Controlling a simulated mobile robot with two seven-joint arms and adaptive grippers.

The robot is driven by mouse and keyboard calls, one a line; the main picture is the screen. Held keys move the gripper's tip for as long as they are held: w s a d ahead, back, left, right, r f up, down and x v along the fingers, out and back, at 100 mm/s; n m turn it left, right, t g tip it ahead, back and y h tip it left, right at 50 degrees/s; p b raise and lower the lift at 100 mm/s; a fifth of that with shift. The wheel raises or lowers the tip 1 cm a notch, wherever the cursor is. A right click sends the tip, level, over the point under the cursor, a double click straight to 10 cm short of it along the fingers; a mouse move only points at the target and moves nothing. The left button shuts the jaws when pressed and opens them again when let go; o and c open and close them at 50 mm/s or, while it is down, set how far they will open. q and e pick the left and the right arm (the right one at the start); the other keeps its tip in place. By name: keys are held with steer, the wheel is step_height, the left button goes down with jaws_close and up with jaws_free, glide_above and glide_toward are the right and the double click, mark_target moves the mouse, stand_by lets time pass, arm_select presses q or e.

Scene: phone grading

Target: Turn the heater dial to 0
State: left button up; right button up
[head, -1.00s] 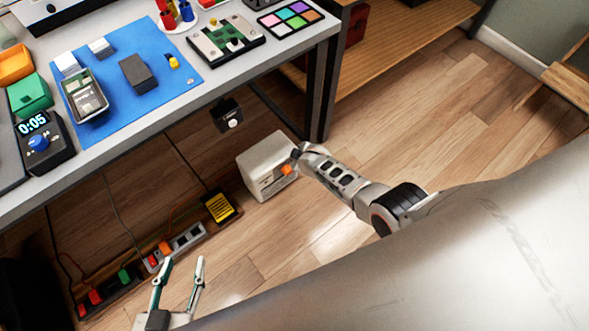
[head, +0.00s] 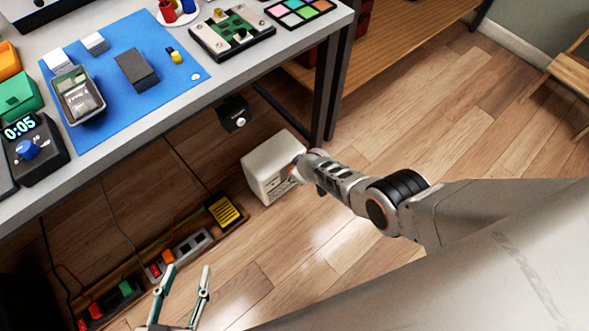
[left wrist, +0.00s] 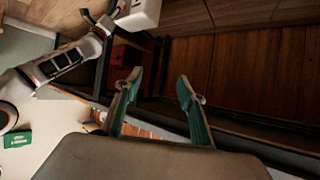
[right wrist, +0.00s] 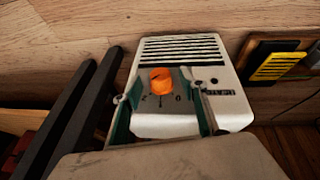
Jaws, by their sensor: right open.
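The heater is a small white box (head: 268,170) on the floor beside the table leg. In the right wrist view its slatted white body (right wrist: 185,50) fills the middle, with an orange dial (right wrist: 161,82) above the marks 2, 1 and 0. The dial's exact setting is hard to read. My right gripper (right wrist: 160,92) is open, its two fingers on either side of the dial; contact is not clear. In the head view the right gripper's tip hides most of the dial. My left gripper (head: 188,268) is open and empty, low at the bottom; it also shows in the left wrist view (left wrist: 159,78).
The table (head: 190,105) with a blue mat (head: 115,45) stands above and left of the heater. A power strip (head: 180,250) with cords and a yellow-labelled box (head: 223,210) lie on the floor to the left.

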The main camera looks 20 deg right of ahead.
arm_select(q)
steer(key=shift+w+d+r+b, duration=0.3)
steer(key=shift+d+r+b, duration=0.2)
steer(key=shift+d+r, duration=0.1)
arm_select(e)
steer(key=shift+x, duration=1)
steer(key=shift+w+r, duration=0.1)
steer(key=shift+w, duration=0.1)
steer(key=c, duration=1.1)
arm_select(q)
steer(key=shift+f, duration=0.1)
arm_select(e)
steer(key=shift+s, duration=0.1)
